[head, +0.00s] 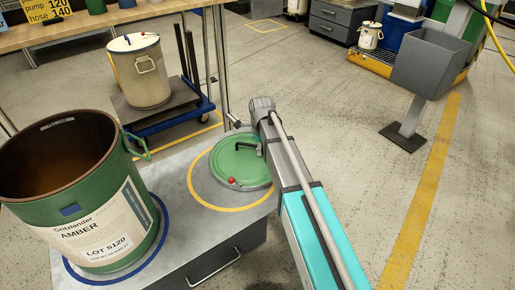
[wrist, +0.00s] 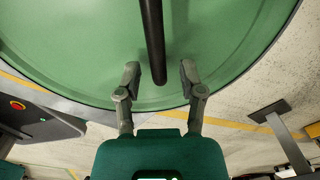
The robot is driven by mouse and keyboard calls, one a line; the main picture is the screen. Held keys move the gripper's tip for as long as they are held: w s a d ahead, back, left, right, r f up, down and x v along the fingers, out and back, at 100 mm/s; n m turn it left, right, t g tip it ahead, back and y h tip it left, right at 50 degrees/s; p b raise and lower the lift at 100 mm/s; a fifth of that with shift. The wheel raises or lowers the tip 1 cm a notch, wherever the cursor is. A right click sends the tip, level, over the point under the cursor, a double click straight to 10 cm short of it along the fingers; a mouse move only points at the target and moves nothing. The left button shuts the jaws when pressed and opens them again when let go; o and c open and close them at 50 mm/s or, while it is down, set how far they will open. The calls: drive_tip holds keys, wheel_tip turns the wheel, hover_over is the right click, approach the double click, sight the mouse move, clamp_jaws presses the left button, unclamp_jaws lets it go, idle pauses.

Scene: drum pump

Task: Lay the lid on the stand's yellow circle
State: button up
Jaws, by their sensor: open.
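The green lid (head: 228,163) lies flat over the yellow circle (head: 196,191) on the grey stand (head: 177,182). Yellow line shows around its left and front; my arm hides part of the right side. The lid carries a dark bar handle (head: 246,147) and a small red knob (head: 231,180). In the wrist view, the green lid (wrist: 80,50) fills the top, and its dark handle (wrist: 152,40) runs between the fingers of my gripper (wrist: 160,75). The fingers are open, with a gap on each side of the handle. In the head view my arm mostly hides the gripper.
A large open green drum (head: 85,190) stands in a blue circle (head: 160,235) on the stand's left. A cream drum (head: 140,72) sits on a blue trolley (head: 165,120) behind. A grey bin on a post (head: 430,62) stands right; floor between is clear.

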drive_tip(key=shift+r, duration=0.1)
wheel_tip(320, 180, up, 12)
drive_tip(key=p, duration=1.2)
drive_tip(key=shift+s, duration=0.1)
idle(0.7)
drive_tip(key=s+d+n, duration=0.7)
drive_tip(key=s+n, duration=0.3)
drive_tip(key=s+d+n, duration=0.7)
drive_tip(key=s+n, duration=0.3)
drive_tip(key=n, duration=0.1)
drive_tip(key=shift+s+d, duration=0.25)
